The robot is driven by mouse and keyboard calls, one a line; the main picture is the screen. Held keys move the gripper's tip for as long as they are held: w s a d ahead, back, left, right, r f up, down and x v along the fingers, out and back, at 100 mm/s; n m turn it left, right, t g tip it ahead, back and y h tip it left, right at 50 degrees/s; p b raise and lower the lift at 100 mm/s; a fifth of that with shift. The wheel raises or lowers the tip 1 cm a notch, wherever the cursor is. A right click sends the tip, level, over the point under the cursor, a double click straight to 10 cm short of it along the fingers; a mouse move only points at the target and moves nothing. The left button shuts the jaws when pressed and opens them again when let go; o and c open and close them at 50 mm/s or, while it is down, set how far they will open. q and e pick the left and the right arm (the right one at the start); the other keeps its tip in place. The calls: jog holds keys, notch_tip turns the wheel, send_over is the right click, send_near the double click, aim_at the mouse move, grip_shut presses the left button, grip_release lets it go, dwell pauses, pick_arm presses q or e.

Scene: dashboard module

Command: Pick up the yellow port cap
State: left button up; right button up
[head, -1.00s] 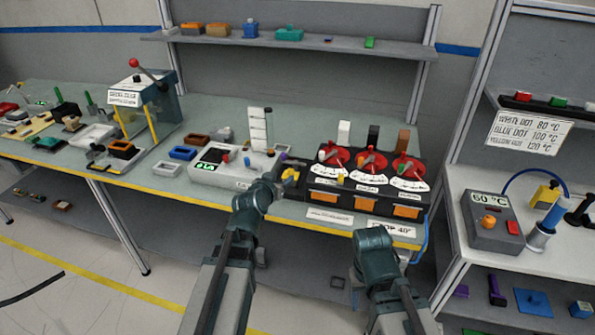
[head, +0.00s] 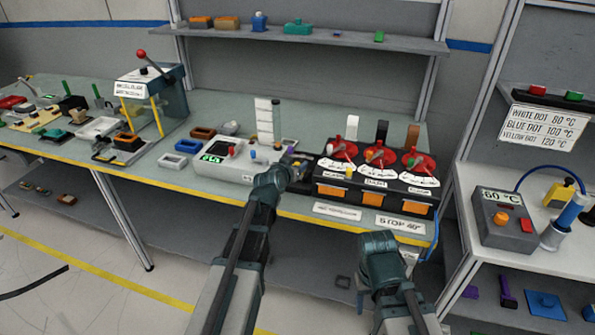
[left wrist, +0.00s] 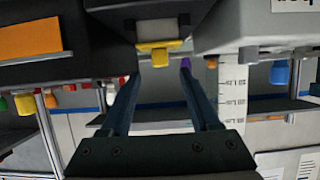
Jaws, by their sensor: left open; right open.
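The yellow port cap (left wrist: 160,45) is in the left wrist view, just beyond my left fingertips and roughly between their lines. It sits on a pale block at the edge of a dark unit. My left gripper (left wrist: 158,76) is open and empty, with its two dark fingers apart. In the head view my left gripper (head: 300,166) is at the left end of the black module (head: 318,192) and hides the cap. Of my right arm only the links show at the lower right; its fingers are hidden.
A white-grey unit with a green display (head: 212,158) stands to the left of my left gripper. Red dials (head: 342,149) and orange panels (head: 333,191) are on the black module. A side bench with a grey 60 °C box (head: 500,222) is at the right.

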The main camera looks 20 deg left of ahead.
aim_at(297, 163)
pick_arm(q)
jog(key=b+x, duration=0.1)
jog(key=x, duration=0.1)
jog(key=b+x, duration=0.1)
jog(key=x, duration=0.2)
jog(key=shift+f, duration=0.3)
jog(key=shift+s, duration=0.1)
jog(key=shift+r, duration=0.1)
jog(key=shift+a, duration=0.1)
grip_shut()
